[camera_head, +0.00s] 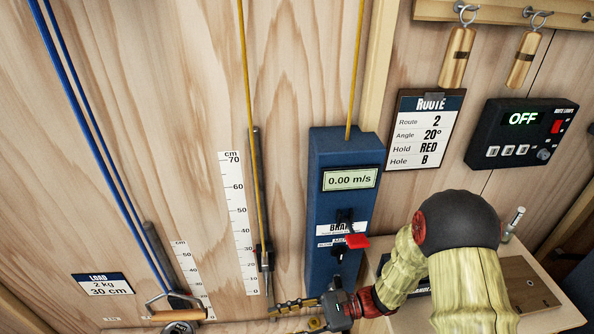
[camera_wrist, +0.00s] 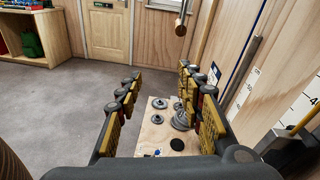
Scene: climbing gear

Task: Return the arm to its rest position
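My gripper (camera_wrist: 160,78) is open in the wrist view, its two yellow-padded fingers spread wide with nothing between them. In the head view my gripper (camera_head: 278,319) is at the bottom edge, low in front of the plywood wall, partly cut off. My arm reaches down to it from the lower right, past a wooden ledge. The blue brake box (camera_head: 344,215) hangs on the wall just above my gripper, with a red lever (camera_head: 357,241) and a display reading 0.00 m/s.
Left are blue ropes (camera_head: 95,135) with a wooden handle (camera_head: 178,315). A yellow cord (camera_head: 250,120) hangs beside a centimetre scale (camera_head: 238,225). The route board (camera_head: 425,128) and OFF panel (camera_head: 521,133) are right. A wooden board (camera_wrist: 150,140) holds several grey discs; open floor (camera_wrist: 60,95) lies left.

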